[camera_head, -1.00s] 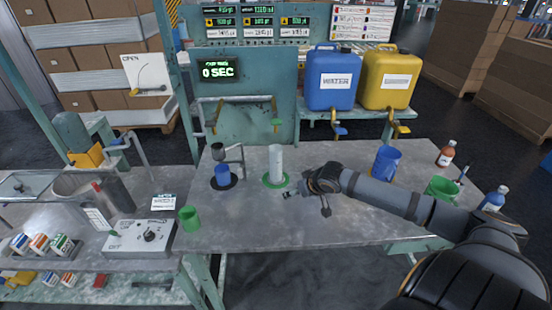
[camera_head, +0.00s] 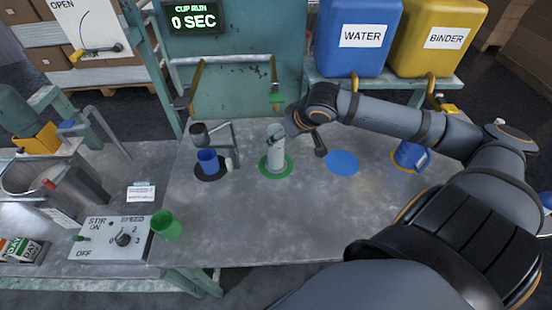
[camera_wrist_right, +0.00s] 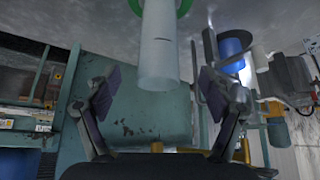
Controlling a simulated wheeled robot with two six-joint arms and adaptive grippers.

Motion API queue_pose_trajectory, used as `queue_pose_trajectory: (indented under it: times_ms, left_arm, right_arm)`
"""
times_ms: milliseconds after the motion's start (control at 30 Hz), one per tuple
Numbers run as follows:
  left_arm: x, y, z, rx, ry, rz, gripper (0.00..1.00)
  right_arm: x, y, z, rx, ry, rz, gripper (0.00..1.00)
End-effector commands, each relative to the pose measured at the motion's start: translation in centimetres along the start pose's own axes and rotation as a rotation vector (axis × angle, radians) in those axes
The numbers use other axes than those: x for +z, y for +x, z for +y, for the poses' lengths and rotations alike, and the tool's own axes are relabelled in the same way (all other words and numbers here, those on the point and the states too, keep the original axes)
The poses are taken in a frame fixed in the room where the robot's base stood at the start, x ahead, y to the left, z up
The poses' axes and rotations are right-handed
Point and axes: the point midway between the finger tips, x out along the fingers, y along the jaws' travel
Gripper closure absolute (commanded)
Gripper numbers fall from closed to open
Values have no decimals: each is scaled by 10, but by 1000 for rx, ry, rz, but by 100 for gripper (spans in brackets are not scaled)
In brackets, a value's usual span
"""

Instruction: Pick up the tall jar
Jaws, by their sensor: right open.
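The tall jar is a pale, whitish cylinder (camera_head: 277,160) standing upright on a green ring (camera_head: 264,170) on the grey bench. In the right wrist view the jar (camera_wrist_right: 158,45) shows upside down, between and beyond the two spread fingers. My right gripper (camera_wrist_right: 160,88) is open and empty. In the head view my right gripper (camera_head: 290,128) is at the right of the jar's upper end, partly overlapping it. Whether a finger touches the jar cannot be told. My left gripper is not in view.
A blue cup (camera_head: 207,162) on a black disc stands left of the jar, beside a small stand. A green cup (camera_head: 166,226) is at the front left. A blue spot (camera_head: 342,163) and a blue container (camera_head: 410,156) lie to the right. The bench in front is clear.

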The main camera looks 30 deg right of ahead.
Motion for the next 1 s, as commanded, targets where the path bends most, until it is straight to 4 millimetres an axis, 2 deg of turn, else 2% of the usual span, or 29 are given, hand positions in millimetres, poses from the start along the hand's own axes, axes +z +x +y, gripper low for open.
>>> queue_pose_trajectory:
  times_ms: [33, 200, 233, 367, 733, 1000]
  left_arm:
    - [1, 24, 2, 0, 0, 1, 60]
    - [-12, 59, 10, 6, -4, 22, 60]
    - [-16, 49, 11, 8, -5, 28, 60]
    - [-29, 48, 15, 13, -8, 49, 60]
    - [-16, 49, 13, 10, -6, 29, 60]
    - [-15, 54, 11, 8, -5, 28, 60]
  right_arm:
    - [6, 15, 0, -2, 3, 5, 18]
    - [7, 25, -2, -10, -3, 4, 18]
    - [3, 22, -2, -12, 0, 3, 18]
    - [1, 32, -2, -11, 0, 4, 18]
    - [3, 44, -2, -7, -3, -2, 18]
    - [10, 84, 0, -10, 0, -1, 18]
